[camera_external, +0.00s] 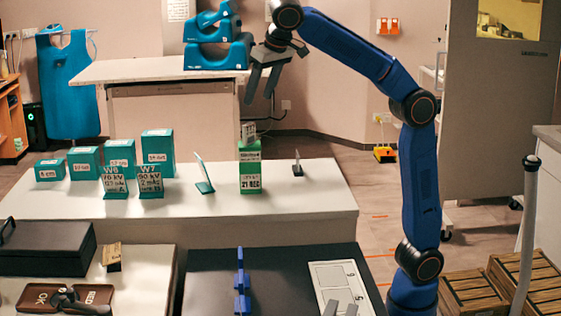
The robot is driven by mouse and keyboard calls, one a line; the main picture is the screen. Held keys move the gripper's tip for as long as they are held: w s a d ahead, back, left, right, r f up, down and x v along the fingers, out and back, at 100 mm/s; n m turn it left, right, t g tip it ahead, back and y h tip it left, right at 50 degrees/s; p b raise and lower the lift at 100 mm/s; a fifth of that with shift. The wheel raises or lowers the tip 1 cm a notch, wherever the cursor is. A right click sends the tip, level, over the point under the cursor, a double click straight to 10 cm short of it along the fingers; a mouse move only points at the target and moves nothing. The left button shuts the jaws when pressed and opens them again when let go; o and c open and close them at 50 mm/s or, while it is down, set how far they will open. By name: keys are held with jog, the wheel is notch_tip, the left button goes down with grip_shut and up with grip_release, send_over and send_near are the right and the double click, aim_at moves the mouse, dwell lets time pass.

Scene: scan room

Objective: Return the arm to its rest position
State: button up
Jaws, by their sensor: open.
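My arm (420,190) is blue with dark joints. It rises at the right, bends at the elbow and reaches left across the top of the picture. My gripper (262,84) hangs from its end with the two grey fingers pointing down and apart. It is open and nothing shows between the fingers. It appears in front of the pale bench at the back, above the white table (300,215), and touches nothing that I can make out.
Teal blocks (120,152) and small sign plates stand on the white table's left. A green box (250,177) stands below my gripper in the picture. Teal cradles (218,55) are stacked close left of it. Wooden crates (470,290) lie at lower right. A grey door panel (500,110) stands behind.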

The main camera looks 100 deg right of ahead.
dwell(0.4)
jog(key=s+d+f+n+t, duration=0.15)
jog(key=s+d+f, duration=0.35)
jog(key=s+f, duration=0.85)
jog(key=s+d+f+n+g, duration=0.1)
jog(key=s+d+f+n, duration=0.3)
jog(key=s+f, duration=1)
jog(key=s+a+f+n+y, duration=0.1)
jog(key=s+a+f, duration=0.2)
jog(key=f, duration=0.6)
jog(key=s+a+f+n+t+y, duration=0.1)
jog(key=s+a+f+n+y, duration=0.1)
jog(key=f, duration=0.7)
jog(key=shift+s+a, duration=0.4)
jog(key=shift+s, duration=0.05)
jog(key=shift+n, duration=0.25)
